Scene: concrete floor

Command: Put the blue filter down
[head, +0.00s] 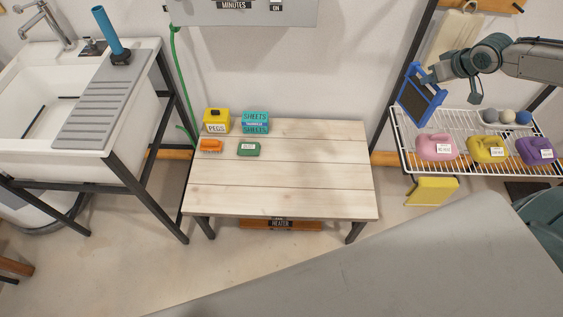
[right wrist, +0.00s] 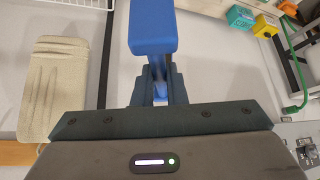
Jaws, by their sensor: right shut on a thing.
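The blue filter (head: 410,97) is a blue square frame with a dark mesh panel, in the head view at the upper right. My right gripper (head: 436,74) is shut on its edge and holds it tilted in the air, beside the left end of the white wire rack. In the right wrist view the filter's blue edge (right wrist: 153,30) sticks out from between the fingers of my right gripper (right wrist: 158,88). The filter's lower corner is close to the rack in the picture; I cannot tell whether they touch. My left gripper is not in view.
The wire rack (head: 407,155) carries pink, yellow and purple jugs and several balls. A wooden table (head: 280,190) holds a PEGS box (head: 216,122), teal SHEETS boxes (head: 255,123), an orange item and a green item at its back left; its front and right are bare. A sink stands left.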

